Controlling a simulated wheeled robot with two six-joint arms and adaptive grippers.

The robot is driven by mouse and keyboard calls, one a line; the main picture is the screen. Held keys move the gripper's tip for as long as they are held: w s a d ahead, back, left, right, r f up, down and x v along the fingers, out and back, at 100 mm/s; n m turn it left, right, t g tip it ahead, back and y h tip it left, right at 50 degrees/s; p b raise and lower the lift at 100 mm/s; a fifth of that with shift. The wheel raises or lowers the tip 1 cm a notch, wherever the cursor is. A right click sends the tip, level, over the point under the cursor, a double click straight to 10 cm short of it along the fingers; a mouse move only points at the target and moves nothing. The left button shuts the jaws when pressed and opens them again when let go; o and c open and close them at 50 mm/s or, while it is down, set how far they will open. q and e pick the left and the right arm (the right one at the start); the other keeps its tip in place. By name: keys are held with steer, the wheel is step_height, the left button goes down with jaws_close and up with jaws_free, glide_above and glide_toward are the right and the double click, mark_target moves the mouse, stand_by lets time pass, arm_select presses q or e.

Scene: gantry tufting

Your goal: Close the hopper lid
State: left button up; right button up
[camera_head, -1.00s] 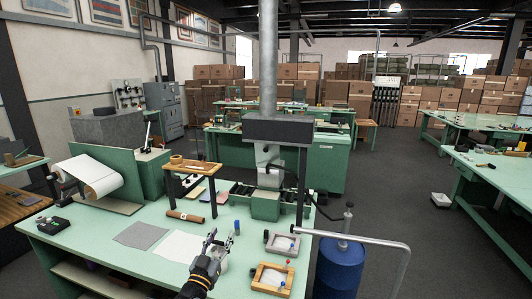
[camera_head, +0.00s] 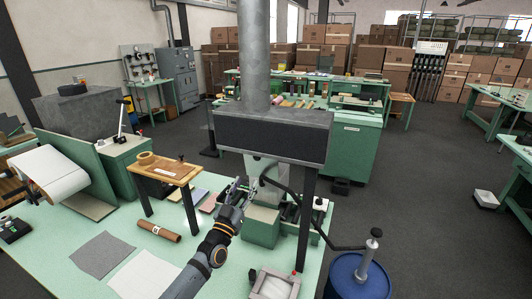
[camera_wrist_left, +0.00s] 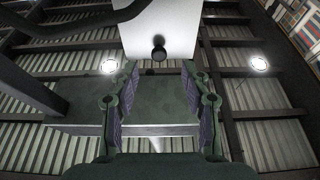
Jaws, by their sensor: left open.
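In the head view my left gripper (camera_head: 243,186) is raised over the table, at the front left of a machine with a pale upper part and a green base (camera_head: 262,228). In the left wrist view the left gripper (camera_wrist_left: 158,92) has its fingers spread with nothing between them. A white panel (camera_wrist_left: 185,35) with a black round knob (camera_wrist_left: 158,46) stands beyond the fingertips, apart from them. It looks like the raised hopper lid, but its hinge is not visible. In the head view the gripper and a dark hood partly hide the machine's top. My right gripper is not in view.
The dark grey hood (camera_head: 274,134) and its pipe (camera_head: 254,50) hang over the machine, with a dark post (camera_head: 305,225) at right. A small wooden stand (camera_head: 161,168) is left of the gripper. A blue drum (camera_head: 350,282) stands at front right.

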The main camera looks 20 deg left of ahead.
mark_target(256, 158)
arm_select(q)
steer(key=x, duration=0.3)
steer(key=r+b+x, duration=0.1)
steer(key=x, duration=0.1)
steer(key=b+x, duration=0.1)
steer(key=x, duration=0.2)
steer(key=shift+d+r, duration=0.1)
steer(key=shift+r, duration=0.25)
steer(key=shift+w+r, duration=0.1)
steer(key=shift+r, duration=0.2)
steer(key=shift+c, duration=2.4)
jaws_close()
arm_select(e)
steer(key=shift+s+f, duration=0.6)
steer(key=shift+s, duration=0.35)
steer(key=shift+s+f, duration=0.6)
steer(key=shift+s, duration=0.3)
